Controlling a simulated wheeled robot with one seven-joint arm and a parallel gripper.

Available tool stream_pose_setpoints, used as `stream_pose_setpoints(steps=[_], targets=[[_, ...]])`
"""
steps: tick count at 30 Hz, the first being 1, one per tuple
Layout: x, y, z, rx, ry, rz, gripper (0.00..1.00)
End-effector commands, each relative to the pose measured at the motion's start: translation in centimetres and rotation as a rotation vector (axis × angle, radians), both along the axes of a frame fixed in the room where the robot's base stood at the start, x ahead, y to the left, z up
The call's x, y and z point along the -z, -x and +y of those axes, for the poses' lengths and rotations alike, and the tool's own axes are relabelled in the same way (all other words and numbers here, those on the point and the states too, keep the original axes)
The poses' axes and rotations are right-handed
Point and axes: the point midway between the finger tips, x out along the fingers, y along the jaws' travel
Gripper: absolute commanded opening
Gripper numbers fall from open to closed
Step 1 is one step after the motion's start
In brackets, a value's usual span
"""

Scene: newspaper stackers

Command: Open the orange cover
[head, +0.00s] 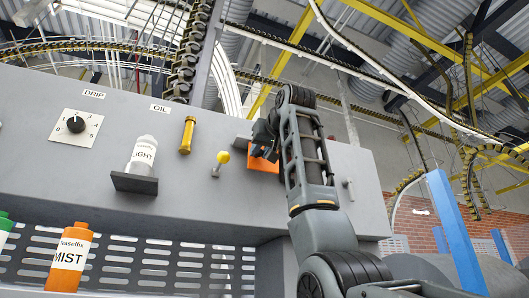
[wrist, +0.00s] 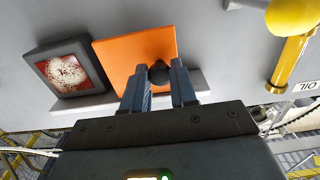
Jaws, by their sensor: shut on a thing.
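The orange cover (wrist: 120,62) is a flat square panel with a dark round knob (wrist: 159,72) near one edge. In the head view the orange cover (head: 262,165) shows partly below my gripper (head: 264,138), on the grey machine front. In the wrist view my gripper (wrist: 160,67) has its two blue fingers on either side of the knob, shut on it. A dark square frame (wrist: 46,72) with a red and white face lies uncovered just left of the cover. In the head view my arm hides that area.
A grey ledge (wrist: 75,110) runs along the cover's edge. A yellow ball-topped lever (head: 223,157) and a yellow cylinder (head: 187,135) are left of the cover. A LIGHT bottle (head: 142,155) sits on a dark shelf. A small pin handle (head: 347,188) is at right.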

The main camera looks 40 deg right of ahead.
Motion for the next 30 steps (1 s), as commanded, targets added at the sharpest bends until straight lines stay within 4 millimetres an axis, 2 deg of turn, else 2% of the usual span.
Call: stream_pose_setpoints(steps=[3,4,11,20,23,30], targets=[[-0.1,0.0,0.0,0.0,0.001,-0.004,0.0],[-0.1,0.0,0.0,0.0,0.001,-0.004,0.29],[-0.1,0.0,0.0,0.0,0.001,-0.002,0.51],[0.0,0.3,0.0,0.0,0.001,-0.002,0.52],[0.1,1.2,0.3,0.0,0.001,-0.004,0.52],[0.2,4.9,1.4,0.0,0.002,-0.005,0.52]])
